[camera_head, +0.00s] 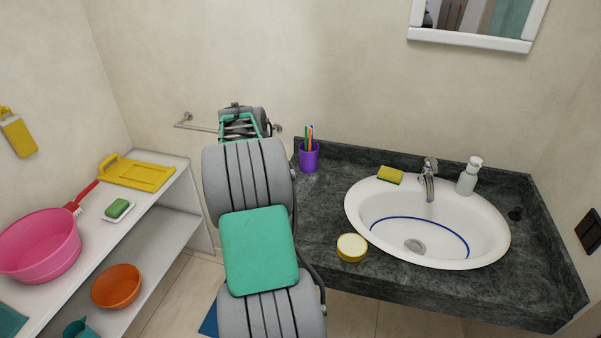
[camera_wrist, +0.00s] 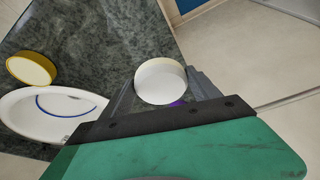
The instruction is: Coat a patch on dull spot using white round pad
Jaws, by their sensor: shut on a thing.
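A white round pad (camera_wrist: 160,78) sits between the fingers of my gripper (camera_wrist: 164,90) in the wrist view, and the gripper is shut on it. The pad is over the dark counter, clear of the tin and basin in that view. In the head view my arm hides the gripper and the pad. A round yellow tin with a pale top (camera_head: 352,247) stands on the counter, left of the basin; it also shows in the wrist view (camera_wrist: 32,70). I cannot make out a dull spot in either view.
The dark stone counter (camera_head: 325,215) holds a white basin (camera_head: 480,245) with tap, a sponge (camera_head: 390,175), a soap bottle (camera_head: 467,177) and a purple cup (camera_head: 309,157). A towel rail (camera_head: 197,127) is on the wall. A white shelf (camera_head: 160,225) with basins stands left.

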